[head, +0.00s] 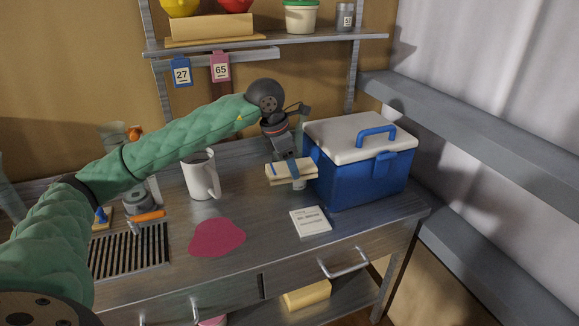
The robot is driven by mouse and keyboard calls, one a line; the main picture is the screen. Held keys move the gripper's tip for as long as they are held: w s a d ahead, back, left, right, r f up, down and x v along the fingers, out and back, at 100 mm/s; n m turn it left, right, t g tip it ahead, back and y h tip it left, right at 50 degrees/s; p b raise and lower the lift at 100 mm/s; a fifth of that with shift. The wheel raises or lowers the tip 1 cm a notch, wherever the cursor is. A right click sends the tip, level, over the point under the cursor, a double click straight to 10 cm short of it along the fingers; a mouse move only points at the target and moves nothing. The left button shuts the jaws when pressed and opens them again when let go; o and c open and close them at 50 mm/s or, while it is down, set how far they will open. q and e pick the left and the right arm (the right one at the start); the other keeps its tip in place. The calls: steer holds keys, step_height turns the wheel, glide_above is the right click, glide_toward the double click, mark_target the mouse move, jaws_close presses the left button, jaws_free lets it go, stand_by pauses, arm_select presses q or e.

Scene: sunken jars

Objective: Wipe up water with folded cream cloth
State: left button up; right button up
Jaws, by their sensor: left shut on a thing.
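The folded cream cloth (280,174) is a flat layered pad beside the front left of the blue cooler. My left gripper (288,170) reaches down from above and is shut on it, with the fingers partly hidden by the cloth. The cloth seems to be held above the counter. A flat magenta puddle (217,238) lies on the counter, to the left of and nearer than the cloth. It looks magenta, not clear like water. My right gripper is out of the picture.
The blue cooler (362,178) with a white lid stands at the right. A white mug (201,178) stands behind the puddle. A white card (310,222) lies right of the puddle, and a slotted drain (130,252) is at left. A shelf (260,44) hangs above.

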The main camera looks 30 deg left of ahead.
arm_select(q)
steer(key=shift+f, duration=0.25)
steer(key=s+a+f+m+g, duration=0.3)
steer(key=s+a+f+m, duration=0.6)
steer(key=s+a+m, duration=0.2)
steer(key=shift+a+f+m+g+h+p, duration=0.3)
steer(key=shift+a+f+m+g+h, duration=0.1)
steer(key=shift+m, duration=0.8)
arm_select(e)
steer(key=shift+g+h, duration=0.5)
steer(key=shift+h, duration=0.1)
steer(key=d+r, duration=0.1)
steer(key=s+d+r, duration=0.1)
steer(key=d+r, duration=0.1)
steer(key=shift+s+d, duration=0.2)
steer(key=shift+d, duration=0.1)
